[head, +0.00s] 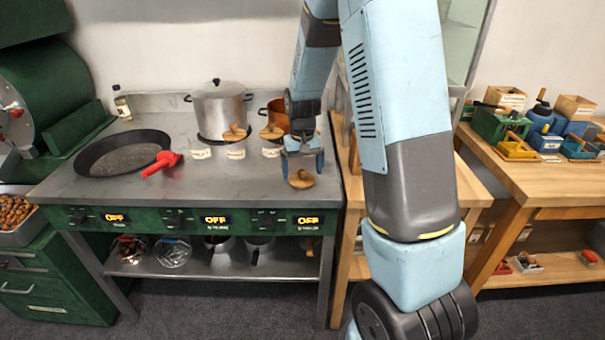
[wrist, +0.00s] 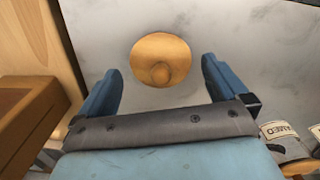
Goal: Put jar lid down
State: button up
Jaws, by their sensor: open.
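The wooden jar lid (head: 301,179) lies on the grey metal stove top, near its right front edge. It is round with a small knob, which faces up in the wrist view (wrist: 161,60). My gripper (head: 302,162) is open just above and behind the lid. In the wrist view my gripper (wrist: 157,85) has its two blue fingers apart, with the lid between and beyond them, not touching either one. Several labelled jars stand behind, two with wooden lids (head: 235,133) on or over them; one jar (head: 201,149) shows no wooden lid.
A steel pot (head: 219,110) and a copper pot (head: 277,113) stand at the back. The stove top (head: 210,188) is clear left of the lid. A wooden bench (head: 525,180) stands right.

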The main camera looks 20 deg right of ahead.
aim_at(302, 171)
notch_tip(302, 171, up, 10)
jog(key=s+r+t, duration=0.3)
jog(key=s+r, duration=0.9)
jog(key=s+r+t, duration=0.2)
jog(key=s+r, duration=0.2)
jog(key=s, duration=1.2)
jog(key=shift+n+t, duration=0.3)
jog(key=shift+c, duration=0.4)
